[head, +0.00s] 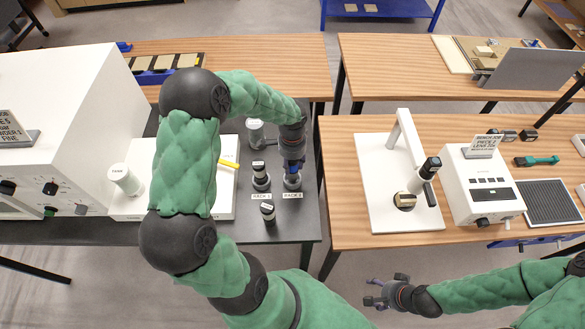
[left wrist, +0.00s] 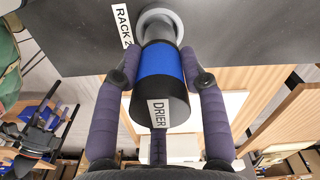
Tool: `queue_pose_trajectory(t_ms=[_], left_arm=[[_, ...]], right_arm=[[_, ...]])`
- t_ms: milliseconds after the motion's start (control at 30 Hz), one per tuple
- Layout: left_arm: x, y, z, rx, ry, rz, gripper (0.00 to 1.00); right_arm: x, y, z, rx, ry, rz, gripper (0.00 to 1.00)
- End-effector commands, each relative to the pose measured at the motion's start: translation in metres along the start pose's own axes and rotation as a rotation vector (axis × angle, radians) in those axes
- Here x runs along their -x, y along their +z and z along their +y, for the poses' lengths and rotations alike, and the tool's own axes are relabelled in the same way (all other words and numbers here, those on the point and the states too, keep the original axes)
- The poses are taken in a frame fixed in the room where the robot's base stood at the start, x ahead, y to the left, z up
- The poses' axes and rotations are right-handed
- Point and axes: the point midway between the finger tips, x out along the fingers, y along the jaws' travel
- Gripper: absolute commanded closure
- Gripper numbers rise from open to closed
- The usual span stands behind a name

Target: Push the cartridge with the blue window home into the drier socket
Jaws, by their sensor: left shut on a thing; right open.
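The cartridge with the blue window (left wrist: 160,66) is a dark cylinder with a blue band and a DRIER label on its end. My left gripper (head: 293,167) is shut on it, one finger on each side in the left wrist view. Its far end meets a grey ring socket (left wrist: 158,22) beside a RACK 2 label (left wrist: 124,25); how deep it sits I cannot tell. In the head view my gripper mostly hides it above the rack holder (head: 292,182). I cannot make out the drier socket for certain. My right gripper (head: 384,293) is open and empty, low at the right.
Two other dark cartridges, one behind (head: 260,176) and one in front (head: 267,212), stand left of my left gripper. A white platform (head: 190,208) with a white cylinder (head: 125,179) is left. The mat's front right is clear.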

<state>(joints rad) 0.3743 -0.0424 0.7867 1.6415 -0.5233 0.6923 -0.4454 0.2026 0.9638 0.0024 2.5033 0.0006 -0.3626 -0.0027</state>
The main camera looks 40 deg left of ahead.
Motion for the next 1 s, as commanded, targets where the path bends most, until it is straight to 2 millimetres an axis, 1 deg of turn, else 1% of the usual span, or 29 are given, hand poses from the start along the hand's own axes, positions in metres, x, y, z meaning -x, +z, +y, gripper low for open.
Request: queue_pose_trajectory(t_ms=[33,800,1000], left_arm=[[0.004,0.000,0.000,0.000,-0.001,0.001,1.00],[0.036,0.000,0.000,0.000,0.000,0.000,1.00],[0.039,0.000,0.000,0.000,0.000,0.000,1.00]], right_arm=[[0.003,0.000,-0.001,0.000,0.000,0.000,0.35],[0.023,0.001,-0.008,0.000,0.000,0.000,0.35],[0.025,0.001,-0.009,0.000,0.000,0.000,0.35]])
